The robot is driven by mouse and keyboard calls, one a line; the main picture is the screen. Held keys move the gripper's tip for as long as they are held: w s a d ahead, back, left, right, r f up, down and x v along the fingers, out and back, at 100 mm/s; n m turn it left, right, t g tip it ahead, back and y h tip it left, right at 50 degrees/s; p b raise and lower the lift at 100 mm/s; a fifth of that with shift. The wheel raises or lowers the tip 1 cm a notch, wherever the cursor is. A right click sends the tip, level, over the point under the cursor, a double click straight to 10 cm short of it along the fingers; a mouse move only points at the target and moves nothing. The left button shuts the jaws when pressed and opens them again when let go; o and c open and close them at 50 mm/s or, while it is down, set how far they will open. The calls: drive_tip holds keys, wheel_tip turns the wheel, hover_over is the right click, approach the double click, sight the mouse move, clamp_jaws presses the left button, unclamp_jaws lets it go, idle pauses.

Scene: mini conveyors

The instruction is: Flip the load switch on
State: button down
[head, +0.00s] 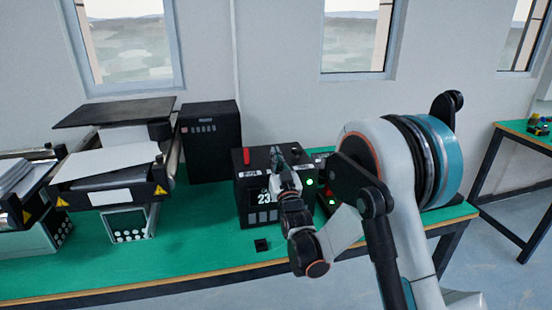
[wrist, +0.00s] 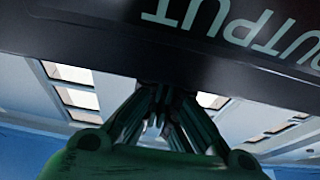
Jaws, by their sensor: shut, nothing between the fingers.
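A black control box (head: 241,198) with a lit number display (head: 264,198) stands on the green table. A red switch lever (head: 246,156) stands upright at the left of its top, above a white label too small to read. I cannot tell which switch is the load switch. My gripper (head: 277,157) is at the top of the box, right of the red lever, with its fingers shut and empty. In the wrist view the closed fingers (wrist: 157,112) reach up to a dark panel (wrist: 100,35) with upside-down "OUTPUT" lettering. Contact with a switch cannot be made out.
Green lights (head: 309,182) glow right of the box, partly behind my arm. A taller black box (head: 209,140) stands behind to the left. Conveyors (head: 110,160) fill the table's left side. A small black square (head: 261,245) lies in front. The front table strip is mostly clear.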

drive_tip(key=shift+w+r+g+p, duration=0.2)
drive_tip(key=shift+r+g+p, duration=0.15)
drive_tip(key=shift+p, duration=0.3)
drive_tip(key=shift+f+g, duration=0.1)
drive_tip(key=shift+g, duration=0.15)
drive_tip(key=shift+p, duration=0.3)
